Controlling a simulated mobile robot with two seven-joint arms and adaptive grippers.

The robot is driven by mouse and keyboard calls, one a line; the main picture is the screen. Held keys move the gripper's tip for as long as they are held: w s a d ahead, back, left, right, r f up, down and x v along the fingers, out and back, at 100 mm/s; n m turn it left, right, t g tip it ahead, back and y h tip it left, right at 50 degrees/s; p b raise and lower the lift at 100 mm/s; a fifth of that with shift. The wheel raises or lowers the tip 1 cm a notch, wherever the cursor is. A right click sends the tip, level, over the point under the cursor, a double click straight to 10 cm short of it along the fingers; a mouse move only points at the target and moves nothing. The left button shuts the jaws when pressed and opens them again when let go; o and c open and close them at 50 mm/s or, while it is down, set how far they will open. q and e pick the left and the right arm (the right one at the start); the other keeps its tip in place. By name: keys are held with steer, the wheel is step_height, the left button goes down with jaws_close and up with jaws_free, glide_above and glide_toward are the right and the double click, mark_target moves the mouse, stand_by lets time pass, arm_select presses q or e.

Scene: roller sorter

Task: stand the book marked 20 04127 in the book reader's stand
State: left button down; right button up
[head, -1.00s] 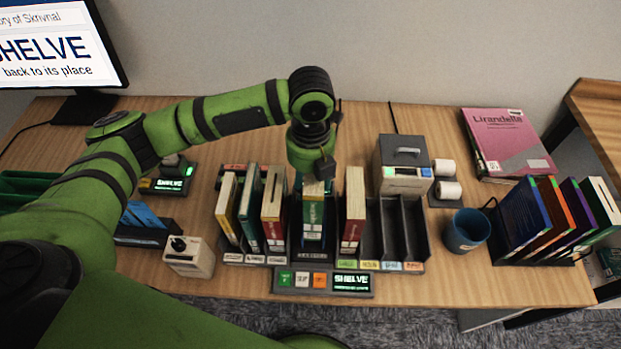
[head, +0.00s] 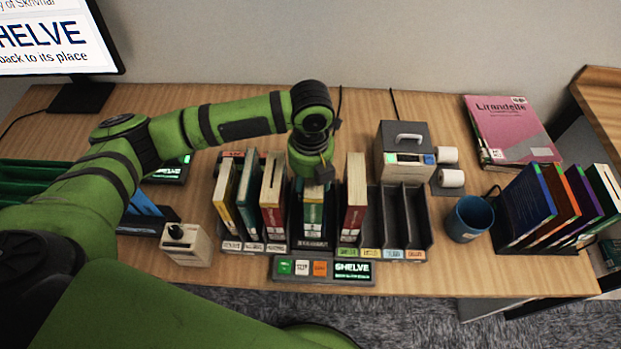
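A green book with a white label (head: 313,215) stands upright in the middle slot of the dark rack (head: 312,244), behind the panel that reads SHELVE. I take this slot to be the reader's stand, but cannot be sure. The number 20 04127 is too small to read on any book. My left gripper (head: 312,172) points down directly over the green book's top. Its fingers are hidden behind the wrist, so whether they hold the book does not show. My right gripper is not in view.
Several books stand in the rack left of the green one, and a red book (head: 353,200) right of it. Empty slots (head: 405,215) lie further right. A blue cup (head: 469,219), a printer-like box (head: 404,150) and a second book rack (head: 555,205) stand to the right.

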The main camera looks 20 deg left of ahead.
arm_select(q)
steer(key=shift+f, duration=0.55)
steer(key=shift+c, duration=2)
jaws_free()
step_height(320, 180, up, 12)
steer(key=shift+r, duration=0.1)
